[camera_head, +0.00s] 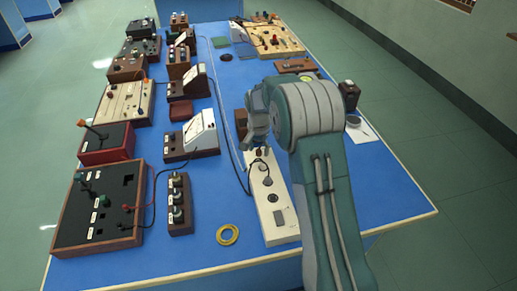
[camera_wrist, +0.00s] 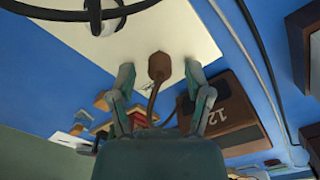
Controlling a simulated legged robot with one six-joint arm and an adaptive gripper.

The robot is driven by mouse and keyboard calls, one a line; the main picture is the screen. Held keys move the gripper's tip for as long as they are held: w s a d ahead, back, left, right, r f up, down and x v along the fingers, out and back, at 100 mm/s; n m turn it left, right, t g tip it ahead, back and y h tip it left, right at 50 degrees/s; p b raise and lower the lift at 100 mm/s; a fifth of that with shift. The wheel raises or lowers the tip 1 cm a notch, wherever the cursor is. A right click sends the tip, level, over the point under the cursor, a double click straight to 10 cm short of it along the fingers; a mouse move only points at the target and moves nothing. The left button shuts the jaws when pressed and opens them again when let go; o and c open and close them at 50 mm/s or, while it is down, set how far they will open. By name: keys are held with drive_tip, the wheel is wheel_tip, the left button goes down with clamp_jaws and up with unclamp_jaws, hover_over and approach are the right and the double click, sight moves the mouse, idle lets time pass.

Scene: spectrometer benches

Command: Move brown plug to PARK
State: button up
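The brown plug (camera_wrist: 158,66) sits on a pale panel in the wrist view, with a brown cable running from it down between my fingers. My gripper (camera_wrist: 160,74) is open, one finger on each side of the plug, with a visible gap on both sides. In the head view my gripper (camera_head: 254,140) is lowered at the far end of the long white panel (camera_head: 284,233), and the arm partly hides that area. I cannot read a PARK label in either view.
A meter (camera_head: 200,133) stands left of the panel. A yellow ring (camera_head: 228,235) lies near the front. Instrument boxes crowd the bench's left side.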

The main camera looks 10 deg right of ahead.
drive_tip(key=shift+r, duration=0.1)
wheel_tip(320, 180, up, 12)
idle(0.6)
drive_tip(key=shift+w+f, duration=0.1)
drive_tip(key=shift+f, duration=0.1)
